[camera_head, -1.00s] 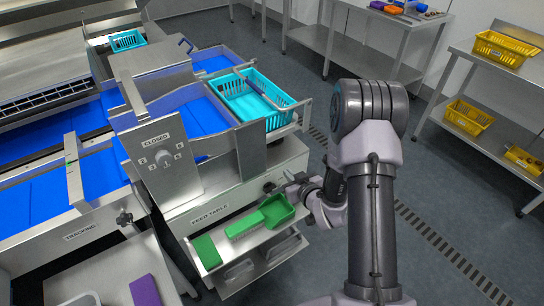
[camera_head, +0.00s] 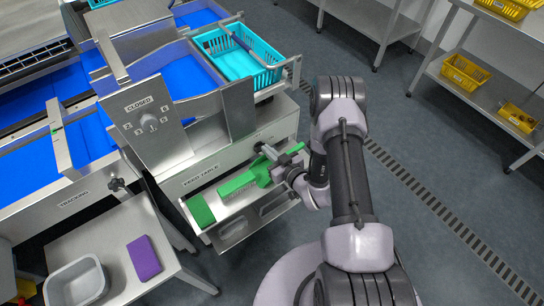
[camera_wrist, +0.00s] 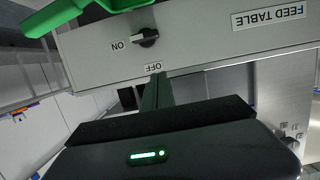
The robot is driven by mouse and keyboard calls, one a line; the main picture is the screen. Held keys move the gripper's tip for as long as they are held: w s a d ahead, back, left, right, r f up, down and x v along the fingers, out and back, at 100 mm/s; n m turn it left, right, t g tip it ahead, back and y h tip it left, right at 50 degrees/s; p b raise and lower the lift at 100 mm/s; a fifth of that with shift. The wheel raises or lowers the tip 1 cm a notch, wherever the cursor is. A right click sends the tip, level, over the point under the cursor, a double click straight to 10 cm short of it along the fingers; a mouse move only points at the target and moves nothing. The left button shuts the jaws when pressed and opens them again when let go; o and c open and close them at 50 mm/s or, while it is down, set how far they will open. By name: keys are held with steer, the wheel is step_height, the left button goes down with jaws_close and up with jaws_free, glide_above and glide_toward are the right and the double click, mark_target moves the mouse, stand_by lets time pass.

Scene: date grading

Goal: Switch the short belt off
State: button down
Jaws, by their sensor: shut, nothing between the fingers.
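A black rotary switch (camera_wrist: 144,37) sits on the grey front panel of the feed table, between an ON label (camera_wrist: 118,45) and an OFF label (camera_wrist: 153,67). The wrist view shows the panel upside down. The switch's handle lies roughly across the picture, its dark end towards ON. My gripper (camera_wrist: 157,88) is shut and empty, its fingers pointing at the panel near the OFF label. I cannot tell whether they touch it. In the head view my gripper (camera_head: 268,153) is at the panel's right end, by the switch (camera_head: 259,147), which is partly hidden.
A turquoise basket (camera_head: 262,80) stands above. A CLOSED dial (camera_head: 149,121) is at left.

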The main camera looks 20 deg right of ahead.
steer(key=b+x, duration=0.1)
steer(key=x, duration=0.4)
steer(key=shift+w+f+b, duration=0.1)
steer(key=shift+f+b, duration=0.25)
steer(key=shift+f, duration=0.1)
step_height(320, 180, down, 2)
steer(key=shift+f+b, duration=0.2)
steer(key=shift+b, duration=0.3)
steer(key=shift+f, duration=0.35)
